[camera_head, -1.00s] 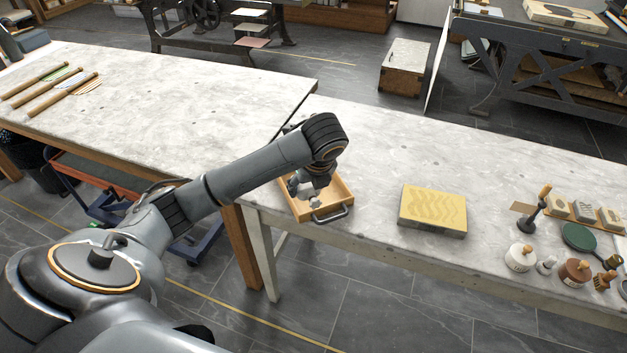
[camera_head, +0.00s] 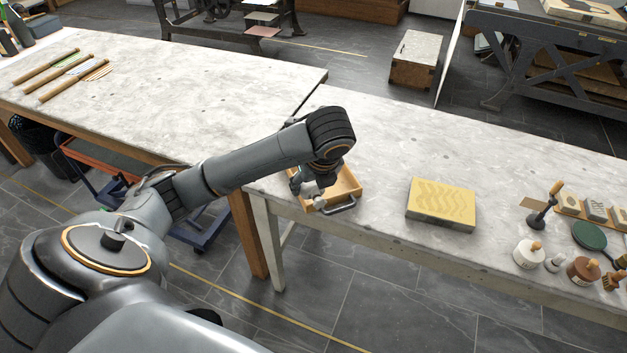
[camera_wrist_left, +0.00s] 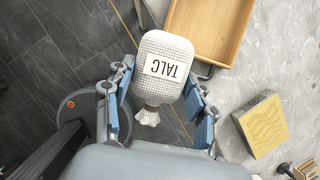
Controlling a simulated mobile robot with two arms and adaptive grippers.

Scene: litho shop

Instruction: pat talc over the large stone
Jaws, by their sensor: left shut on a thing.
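My left gripper (camera_head: 308,191) is shut on a white, woven-looking talc bag (camera_wrist_left: 165,70). The bag has a label reading TALC and a tied neck, and sits between the blue finger pads in the left wrist view. In the head view the gripper is at the front left of a shallow wooden tray (camera_head: 347,184), and the bag shows only as a small pale patch. The large stone (camera_head: 441,204) is a thick block with a yellowish top and wavy pattern. It lies flat on the bench, right of the tray and apart from the gripper. My right gripper is not in view.
To the right of the stone stand a white pot (camera_head: 528,255), a brown pot (camera_head: 583,271), a green round pad (camera_head: 589,236) and small stones on a wooden strip. The bench (camera_head: 400,150) is clear behind the stone. Wooden-handled rods (camera_head: 60,75) lie on the left table.

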